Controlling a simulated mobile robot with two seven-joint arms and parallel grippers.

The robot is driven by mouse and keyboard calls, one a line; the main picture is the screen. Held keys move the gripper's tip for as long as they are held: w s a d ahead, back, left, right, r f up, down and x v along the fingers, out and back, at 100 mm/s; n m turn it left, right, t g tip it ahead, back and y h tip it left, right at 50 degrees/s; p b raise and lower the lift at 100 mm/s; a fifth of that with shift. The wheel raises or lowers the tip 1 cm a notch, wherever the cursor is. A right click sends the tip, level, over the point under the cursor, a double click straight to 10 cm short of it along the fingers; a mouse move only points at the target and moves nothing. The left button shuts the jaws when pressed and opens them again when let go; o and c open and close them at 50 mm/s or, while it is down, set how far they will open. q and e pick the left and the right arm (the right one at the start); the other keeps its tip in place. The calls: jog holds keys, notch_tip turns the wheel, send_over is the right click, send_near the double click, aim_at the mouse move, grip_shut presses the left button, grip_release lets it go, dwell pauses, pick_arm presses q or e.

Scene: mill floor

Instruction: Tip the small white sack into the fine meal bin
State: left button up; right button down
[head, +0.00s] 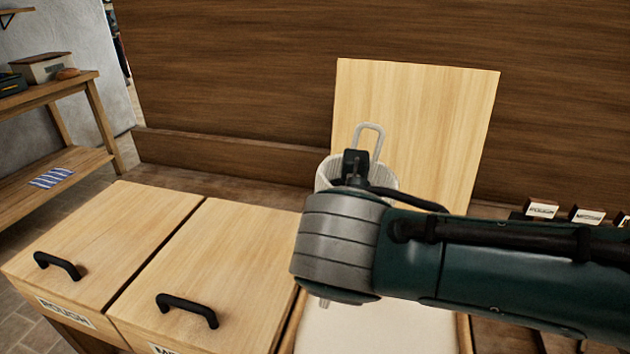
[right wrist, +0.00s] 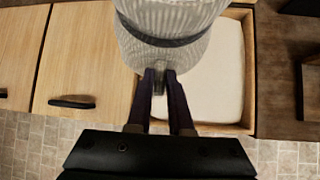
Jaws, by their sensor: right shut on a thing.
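The small white sack (right wrist: 165,35) is ribbed with a dark band, and a pale loop stands above it in the head view. My right gripper (right wrist: 162,82) is shut on the sack and holds it over the open bin. In the head view my wrist hides most of the sack (head: 328,172). The open bin (right wrist: 249,75) has a pale wooden rim and a smooth white surface inside. Its wooden lid (head: 425,105) stands raised at the back. Its label is hidden, and I cannot tell how far the sack is tilted. My left gripper is not in view.
Two shut bins stand left of the open one: one labelled ROUGH (head: 100,240), the other (head: 215,260) with a partly cut-off label. Both have black handles. Small label blocks (head: 541,209) stand at the right. A wooden shelf (head: 55,95) is at the far left.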

jog(key=shift+a+h, duration=0.15)
jog(key=shift+h, duration=0.35)
jog(key=shift+r+n+h, duration=0.15)
jog(key=shift+n+h, duration=0.15)
notch_tip(320, 180, up, 4)
jog(key=p, duration=0.4)
jog(key=shift+r, duration=0.1)
